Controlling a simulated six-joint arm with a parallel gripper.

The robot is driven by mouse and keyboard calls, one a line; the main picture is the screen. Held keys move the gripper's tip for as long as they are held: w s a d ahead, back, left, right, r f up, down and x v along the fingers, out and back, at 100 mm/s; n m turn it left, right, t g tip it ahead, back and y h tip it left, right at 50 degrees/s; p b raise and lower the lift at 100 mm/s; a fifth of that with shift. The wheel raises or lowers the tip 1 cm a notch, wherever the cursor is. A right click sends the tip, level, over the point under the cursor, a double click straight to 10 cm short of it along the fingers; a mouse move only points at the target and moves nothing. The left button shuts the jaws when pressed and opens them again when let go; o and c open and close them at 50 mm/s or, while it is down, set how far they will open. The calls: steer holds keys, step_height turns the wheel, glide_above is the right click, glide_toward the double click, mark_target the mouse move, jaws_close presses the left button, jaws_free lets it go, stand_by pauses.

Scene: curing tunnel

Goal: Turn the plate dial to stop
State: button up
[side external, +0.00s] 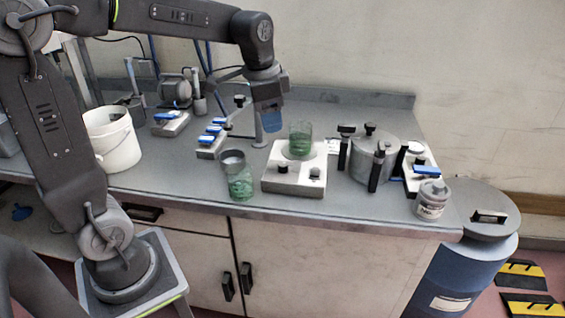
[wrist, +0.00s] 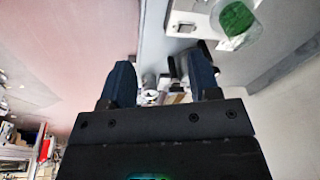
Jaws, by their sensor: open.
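The white hot plate (side external: 292,187) stands near the front edge of the bench. Two dark knobs, a left knob (side external: 283,168) and a right knob (side external: 315,173), sit on its front part; I cannot read their settings. A glass beaker of green liquid (side external: 300,141) stands on the plate. My gripper (side external: 271,121) is above and behind the plate's left side, apart from it, with its blue fingers pointing down. In the wrist view the fingers of my gripper (wrist: 159,82) are apart with nothing between them. The plate (wrist: 188,18) and beaker (wrist: 236,18) show at the top there.
Another glass with green liquid (side external: 239,179) stands left of the plate. A grey pot (side external: 375,158) with black handles and a lidded white jar (side external: 432,198) are to the right. A white bucket (side external: 111,139) and blue-topped devices (side external: 212,139) are to the left.

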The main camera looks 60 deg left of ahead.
mark_target(282, 164)
steer(key=w+a+f+m+g, duration=0.2)
steer(key=w+a+f+m, duration=0.1)
steer(key=w+a+f, duration=0.5)
steer(key=shift+h, duration=0.3)
steer(key=f, duration=0.8)
steer(key=w+f, duration=0.1)
steer(key=f, duration=0.3)
steer(key=shift+f, duration=0.25)
steer(key=c, duration=0.9)
